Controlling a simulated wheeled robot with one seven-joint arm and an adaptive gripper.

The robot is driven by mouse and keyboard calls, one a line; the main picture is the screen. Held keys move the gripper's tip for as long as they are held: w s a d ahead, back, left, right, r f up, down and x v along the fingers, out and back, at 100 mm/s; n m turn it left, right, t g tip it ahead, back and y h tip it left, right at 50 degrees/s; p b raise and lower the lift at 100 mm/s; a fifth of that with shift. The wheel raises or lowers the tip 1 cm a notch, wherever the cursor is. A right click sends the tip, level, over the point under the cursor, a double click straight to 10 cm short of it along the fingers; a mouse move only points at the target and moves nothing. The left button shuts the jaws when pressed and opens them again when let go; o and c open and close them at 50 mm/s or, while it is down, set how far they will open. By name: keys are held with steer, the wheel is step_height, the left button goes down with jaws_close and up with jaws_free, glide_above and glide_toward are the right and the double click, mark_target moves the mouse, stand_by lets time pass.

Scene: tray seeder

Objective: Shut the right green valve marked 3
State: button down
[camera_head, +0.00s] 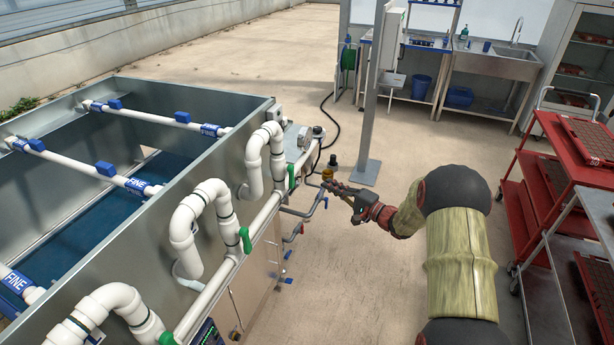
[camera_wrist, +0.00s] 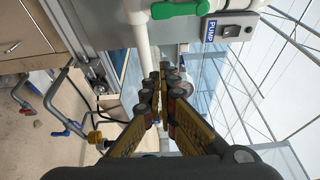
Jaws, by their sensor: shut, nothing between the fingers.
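Three green valve handles show along the white pipe in the head view: a far one (camera_head: 291,176), a middle one (camera_head: 245,240) and a near one (camera_head: 167,339) cut by the bottom edge. No number 3 can be read on any of them. My gripper (camera_head: 328,185) is shut and empty, to the right of the far handle and apart from it. In the wrist view the fingertips (camera_wrist: 172,76) are together, below a green handle (camera_wrist: 180,10) at the top edge. That handle sticks out sideways across the white pipe (camera_wrist: 136,28).
A switch box marked PUMP (camera_wrist: 230,28) sits close to the green handle. A metal post (camera_head: 370,110) stands beyond. Red carts (camera_head: 560,170) are at right; floor between is clear.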

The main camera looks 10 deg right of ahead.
mark_target(291, 177)
steer(key=w+a+b, duration=0.3)
steer(key=w+a, duration=0.1)
steer(key=a, duration=0.4)
steer(key=shift+w+a+n, duration=0.2)
steer(key=shift+w+n, duration=0.1)
steer(key=shift+w, duration=0.05)
